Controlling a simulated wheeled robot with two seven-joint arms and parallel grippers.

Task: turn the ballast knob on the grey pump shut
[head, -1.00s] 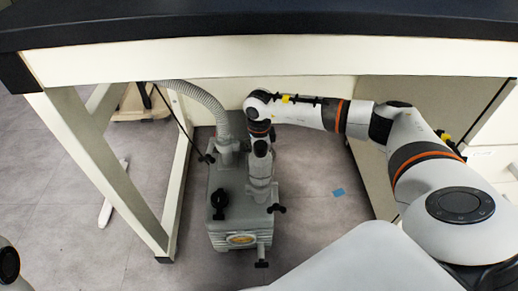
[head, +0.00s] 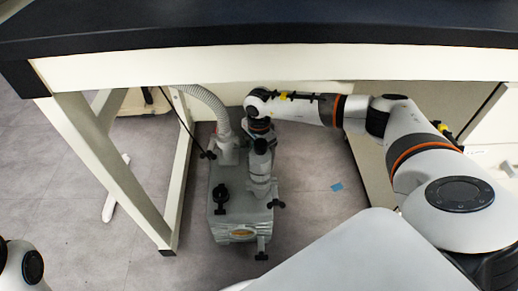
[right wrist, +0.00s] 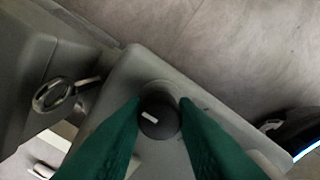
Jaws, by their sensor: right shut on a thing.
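The grey pump (head: 228,187) stands on the floor under the bench. My right arm reaches in from the right above its rear part. In the right wrist view the ballast knob (right wrist: 158,117) is a round black cap with a white mark line, on the pump's grey housing (right wrist: 128,82). My right gripper (right wrist: 160,104) has its two green fingers on either side of the knob, shut on it. In the head view the knob and the fingertips are hidden behind my arm and the pump fittings. My left gripper is out of view; only part of my left arm shows at lower left.
A ribbed grey hose (head: 207,103) rises from the pump's left rear. The dark bench top (head: 260,22) overhangs the pump, with a white leg frame (head: 112,172) at left. A cabinet stands at right. A blue scrap (head: 337,187) lies on the floor.

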